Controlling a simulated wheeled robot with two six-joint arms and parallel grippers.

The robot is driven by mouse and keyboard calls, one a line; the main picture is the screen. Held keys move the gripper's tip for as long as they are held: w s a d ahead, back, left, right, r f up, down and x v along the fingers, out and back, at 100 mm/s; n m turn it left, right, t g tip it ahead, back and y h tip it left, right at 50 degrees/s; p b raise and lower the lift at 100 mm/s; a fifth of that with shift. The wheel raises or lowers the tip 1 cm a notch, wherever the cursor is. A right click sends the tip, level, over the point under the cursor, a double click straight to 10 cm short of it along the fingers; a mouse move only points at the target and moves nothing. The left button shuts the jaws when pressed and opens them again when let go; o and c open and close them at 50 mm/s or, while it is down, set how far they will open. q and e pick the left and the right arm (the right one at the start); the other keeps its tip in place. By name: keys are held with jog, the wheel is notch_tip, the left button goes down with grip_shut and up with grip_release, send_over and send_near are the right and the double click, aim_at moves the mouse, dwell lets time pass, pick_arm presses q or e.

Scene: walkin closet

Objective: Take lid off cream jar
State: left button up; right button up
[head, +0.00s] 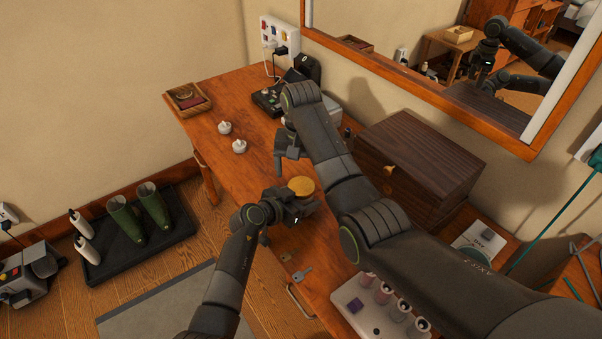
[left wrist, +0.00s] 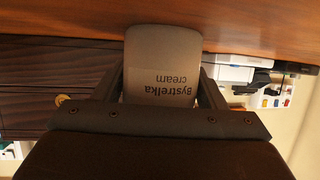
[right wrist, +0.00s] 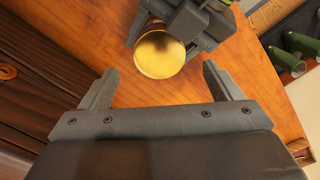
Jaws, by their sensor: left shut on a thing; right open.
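The cream jar's round golden lid (head: 301,186) shows on top of the jar in the head view, beside my left gripper (head: 292,207). In the left wrist view the pale jar (left wrist: 163,60), labelled "Bystrelka cream", is between the fingers of my left gripper, which is shut on it. In the right wrist view the lid (right wrist: 160,54) faces the camera, with part of my left gripper next to it. My right gripper (right wrist: 157,80) is open and empty; its fingers point toward the lid and are apart from it. In the head view it is above the table, behind the jar.
A dark wooden box (head: 420,165) stands right of the jar, near my right arm. Two small white items (head: 239,146) and a wooden tray (head: 188,99) lie toward the far left of the table (head: 225,95). Keys (head: 301,275) and a tray of bottles (head: 372,325) are in front.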

aim_at(301, 185)
jog(key=m, duration=0.1)
jog(key=r+m, duration=0.1)
jog(key=m, duration=0.3)
jog(key=shift+r, duration=0.4)
jog(key=m, duration=0.1)
jog(key=r+m, duration=0.1)
jog(key=m, duration=0.2)
jog(key=shift+r, duration=0.25)
jog(key=shift+f+m, duration=0.1)
jog(key=shift+m, duration=0.4)
notch_tip(301, 185, down, 8)
jog(key=shift+r, duration=0.15)
jog(key=c, duration=1.1)
jog(key=shift+o, duration=0.2)
jog(key=n, duration=1)
jog(key=shift+r, duration=0.1)
